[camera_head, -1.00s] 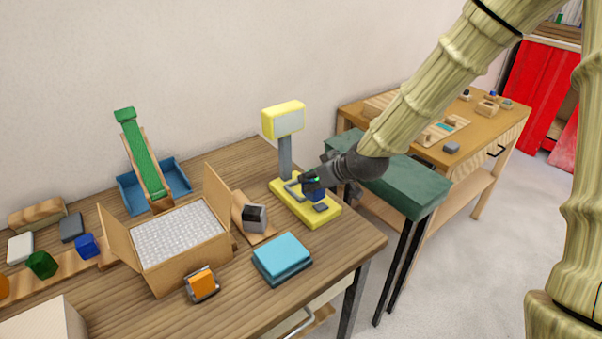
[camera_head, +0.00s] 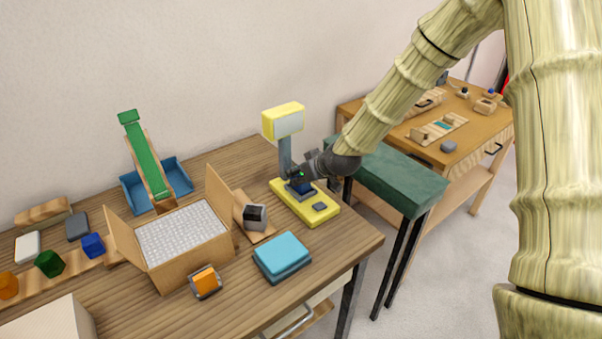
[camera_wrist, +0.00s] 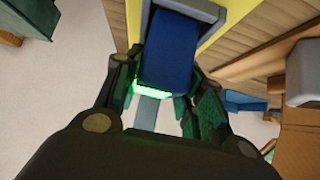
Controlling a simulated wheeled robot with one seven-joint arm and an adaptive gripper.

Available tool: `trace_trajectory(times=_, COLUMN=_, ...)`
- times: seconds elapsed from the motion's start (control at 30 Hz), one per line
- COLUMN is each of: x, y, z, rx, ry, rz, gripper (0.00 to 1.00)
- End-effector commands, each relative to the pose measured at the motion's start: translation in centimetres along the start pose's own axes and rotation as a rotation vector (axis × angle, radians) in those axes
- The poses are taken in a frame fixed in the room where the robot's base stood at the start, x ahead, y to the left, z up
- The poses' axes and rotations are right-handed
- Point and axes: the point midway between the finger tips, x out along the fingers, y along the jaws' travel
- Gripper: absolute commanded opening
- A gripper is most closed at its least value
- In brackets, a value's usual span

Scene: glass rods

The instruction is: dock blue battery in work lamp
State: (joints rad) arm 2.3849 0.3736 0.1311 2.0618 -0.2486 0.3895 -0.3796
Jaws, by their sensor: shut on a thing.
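The work lamp (camera_head: 284,124) stands at the table's right side, with a yellow head, a grey post and a flat yellow base (camera_head: 317,215). The blue battery (camera_head: 299,189) is at the base near the post, partly covered by my gripper (camera_head: 303,177). In the wrist view the blue battery (camera_wrist: 170,50) lies between my gripper's fingers (camera_wrist: 160,95), with a grey frame (camera_wrist: 205,12) around its far end and side. My gripper is shut on the battery. I cannot tell whether the battery is fully seated in the frame.
A cardboard box (camera_head: 185,240), a grey-black block (camera_head: 256,216), a teal pad (camera_head: 282,255) and an orange item (camera_head: 205,281) are on the table. A green ramp (camera_head: 145,155) stands in a blue tray (camera_head: 170,178). A green-topped stand (camera_head: 395,180) is right of the lamp.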

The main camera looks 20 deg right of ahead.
Motion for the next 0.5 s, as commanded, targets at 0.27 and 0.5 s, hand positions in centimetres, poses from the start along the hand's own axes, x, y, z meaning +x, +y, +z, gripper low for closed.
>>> trace_trajectory(times=0.27, x=0.27, y=-0.01, z=0.23, rx=-0.001, ry=0.001, rz=0.0, gripper=0.0)
trace_trajectory(times=0.5, x=0.45, y=-0.02, z=0.47, rx=0.0, ry=0.0, rz=0.0, gripper=0.48)
